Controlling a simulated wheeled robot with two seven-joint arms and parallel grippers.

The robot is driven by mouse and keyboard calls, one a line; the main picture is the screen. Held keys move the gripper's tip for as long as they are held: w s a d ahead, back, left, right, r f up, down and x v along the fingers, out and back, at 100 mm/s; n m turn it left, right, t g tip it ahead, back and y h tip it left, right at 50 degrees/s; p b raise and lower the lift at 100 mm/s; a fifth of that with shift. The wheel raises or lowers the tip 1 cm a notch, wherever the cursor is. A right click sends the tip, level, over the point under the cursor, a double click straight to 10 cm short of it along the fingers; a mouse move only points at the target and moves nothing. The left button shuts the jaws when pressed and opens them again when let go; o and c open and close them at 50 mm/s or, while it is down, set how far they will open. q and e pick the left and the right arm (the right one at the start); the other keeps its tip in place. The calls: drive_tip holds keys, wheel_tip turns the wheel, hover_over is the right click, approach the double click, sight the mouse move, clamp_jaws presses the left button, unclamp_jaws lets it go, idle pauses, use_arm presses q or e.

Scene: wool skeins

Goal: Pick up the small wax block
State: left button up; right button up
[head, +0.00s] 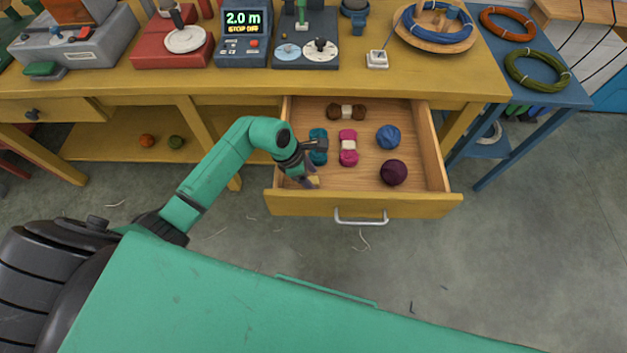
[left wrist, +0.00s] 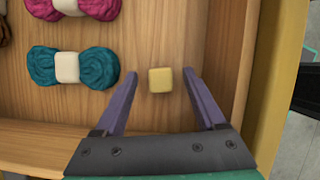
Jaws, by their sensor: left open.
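The small wax block (left wrist: 160,80) is a pale yellow cube on the wooden floor of the open drawer (head: 424,206). My left gripper (left wrist: 160,74) is open over it. In the left wrist view the block shows between the purple fingertips, with a gap on each side. In the head view my left gripper (head: 311,180) reaches down into the drawer's front left corner and mostly hides the block. My right gripper is not in view.
A teal skein (head: 319,147) and a magenta skein (head: 348,148) lie close by. A brown skein (head: 333,111), a blue ball (head: 388,137) and a dark purple ball (head: 394,172) share the drawer. Its walls stand near my gripper.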

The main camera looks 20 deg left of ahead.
use_arm(q)
clamp_jaws()
drive_tip(key=shift+r, duration=0.15)
